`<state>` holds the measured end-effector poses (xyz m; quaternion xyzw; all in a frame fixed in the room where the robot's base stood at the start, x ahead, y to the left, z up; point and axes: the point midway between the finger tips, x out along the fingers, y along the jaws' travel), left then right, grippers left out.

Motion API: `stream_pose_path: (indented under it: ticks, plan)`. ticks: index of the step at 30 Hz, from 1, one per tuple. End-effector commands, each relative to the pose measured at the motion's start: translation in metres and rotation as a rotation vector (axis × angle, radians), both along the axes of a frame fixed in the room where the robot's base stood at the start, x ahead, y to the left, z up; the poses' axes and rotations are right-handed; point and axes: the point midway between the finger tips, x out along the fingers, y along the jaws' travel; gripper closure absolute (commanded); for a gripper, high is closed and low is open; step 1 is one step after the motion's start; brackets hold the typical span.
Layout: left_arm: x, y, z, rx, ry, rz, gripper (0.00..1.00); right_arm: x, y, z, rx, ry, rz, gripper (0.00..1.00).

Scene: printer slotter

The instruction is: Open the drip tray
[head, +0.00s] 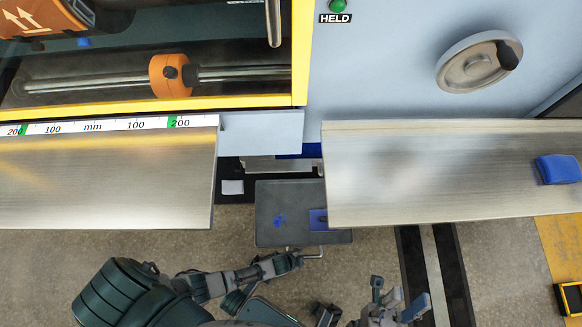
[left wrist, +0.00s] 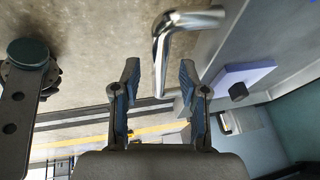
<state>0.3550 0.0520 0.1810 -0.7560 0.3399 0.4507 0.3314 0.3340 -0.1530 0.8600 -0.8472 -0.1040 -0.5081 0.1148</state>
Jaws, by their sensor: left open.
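The drip tray (head: 262,218) is a flat dark grey drawer low between two metal tables, its front edge towards me. A bent metal handle (head: 314,255) sticks out from its front. In the left wrist view the same shiny handle (left wrist: 160,62) runs down into the gap between my left fingers. My left gripper (left wrist: 160,80) is open, with a finger on each side of the handle; I see no clear contact. In the head view my left gripper (head: 288,262) is at the handle's left. My right gripper (head: 396,294) is at the bottom, right of the tray, fingers apart and empty.
A left metal table (head: 110,185) with a ruler strip and a right metal table (head: 430,180) flank the tray. A blue block (head: 558,169) lies on the right table. A dark floor rail (head: 430,265) runs at lower right. Floor in front of the tray is clear.

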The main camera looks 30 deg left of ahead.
Motion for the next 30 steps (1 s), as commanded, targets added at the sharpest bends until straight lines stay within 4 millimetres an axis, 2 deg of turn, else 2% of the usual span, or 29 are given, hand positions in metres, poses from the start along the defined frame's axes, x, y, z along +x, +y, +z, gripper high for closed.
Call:
stream_pose_path:
  ticks: [18,24,30]
  plan:
    - [-0.038,0.023,0.09,0.001,0.003,0.0,0.57,0.001,0.0,0.0,-0.001,-0.001,0.0,0.6]
    - [-0.042,0.025,0.1,0.002,0.003,0.0,0.57,0.001,0.0,0.0,-0.001,-0.001,0.0,0.6]
    - [-0.042,0.025,0.101,0.002,0.003,0.0,0.57,0.001,0.0,0.0,-0.001,0.0,0.0,0.6]
